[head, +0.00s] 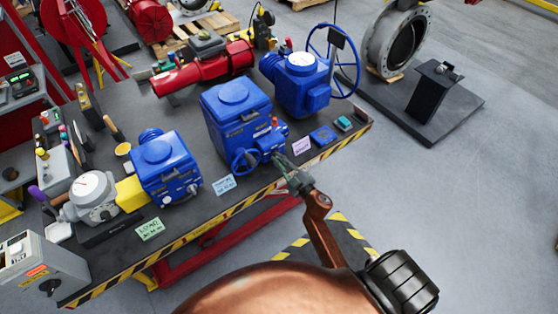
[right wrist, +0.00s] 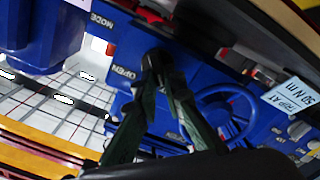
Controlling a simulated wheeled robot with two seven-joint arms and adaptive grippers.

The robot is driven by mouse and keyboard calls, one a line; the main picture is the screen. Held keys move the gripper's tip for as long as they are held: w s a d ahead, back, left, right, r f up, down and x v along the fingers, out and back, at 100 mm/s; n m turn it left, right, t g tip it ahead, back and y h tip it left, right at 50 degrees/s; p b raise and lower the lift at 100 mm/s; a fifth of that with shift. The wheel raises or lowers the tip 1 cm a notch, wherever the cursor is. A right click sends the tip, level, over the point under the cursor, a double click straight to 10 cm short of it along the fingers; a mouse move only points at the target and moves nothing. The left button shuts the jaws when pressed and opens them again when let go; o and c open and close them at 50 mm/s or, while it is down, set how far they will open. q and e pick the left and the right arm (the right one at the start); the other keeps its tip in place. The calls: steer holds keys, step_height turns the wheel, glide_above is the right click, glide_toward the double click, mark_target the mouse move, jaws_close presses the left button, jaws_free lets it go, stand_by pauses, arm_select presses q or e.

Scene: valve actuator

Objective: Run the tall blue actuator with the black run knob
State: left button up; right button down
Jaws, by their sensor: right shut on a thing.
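The tall blue actuator (head: 233,119) stands on the workbench, with a small blue handwheel (head: 244,161) and a control head (head: 269,143) low on its front. My right gripper (head: 281,160) reaches it from the front right, at the control head. In the right wrist view, my right gripper (right wrist: 156,68) is shut on the black run knob (right wrist: 157,56), beside the lettering OPEN and below MODE on the blue face. The fingertips cover part of the knob, so its pointer setting cannot be read. The handwheel (right wrist: 227,113) shows right of the fingers. My left gripper is not in view.
A shorter blue actuator (head: 160,166) stands left, and another with a big handwheel (head: 300,82) stands behind right. A red actuator (head: 204,70) lies at the back. Paper tags (head: 224,185) lie along the striped front edge.

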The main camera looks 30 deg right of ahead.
steer(key=shift+f+n, duration=0.1)
steer(key=shift+n, duration=0.3)
steer(key=c, duration=2)
jaws_free()
steer(key=s, duration=0.8)
steer(key=s+d, duration=0.1)
steer(key=s, duration=0.3)
